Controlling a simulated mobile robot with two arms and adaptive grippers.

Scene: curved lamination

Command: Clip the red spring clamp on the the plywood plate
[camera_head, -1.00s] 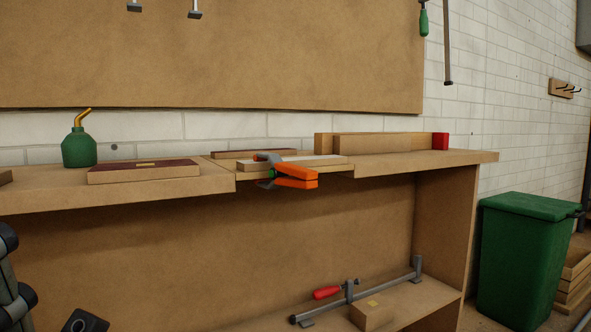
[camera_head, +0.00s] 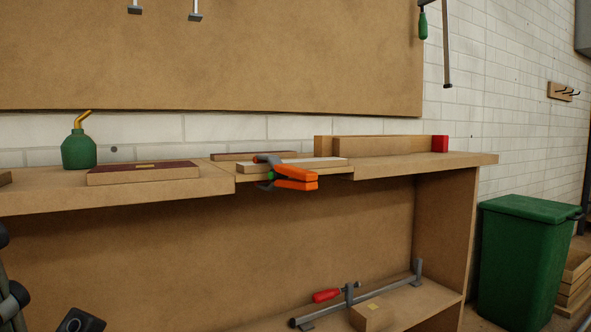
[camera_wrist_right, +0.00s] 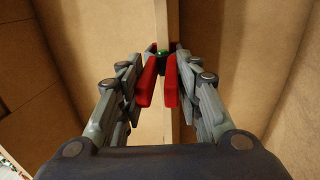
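The red spring clamp (camera_wrist_right: 160,75) is in my right wrist view, its two red handles pointing back toward the camera. My right gripper (camera_wrist_right: 162,72) has its fingers on both sides of the handles and appears closed on them. The clamp's far end, with a green bit, lies in front of a narrow pale wooden edge (camera_wrist_right: 170,22); I cannot tell whether they touch. In the head view a thin layered plate (camera_head: 325,164) lies at the bench's front edge with an orange-handled clamp (camera_head: 295,179) at it. My right gripper is outside the head view. Only dark arm parts of mine show at lower left.
The wooden bench (camera_head: 150,195) holds a green glue bottle (camera_head: 78,153), a dark-topped block (camera_head: 145,173) and long boards (camera_head: 380,144). A bar clamp with red handle (camera_head: 327,295) lies on the lower shelf. A green bin (camera_head: 525,260) stands right.

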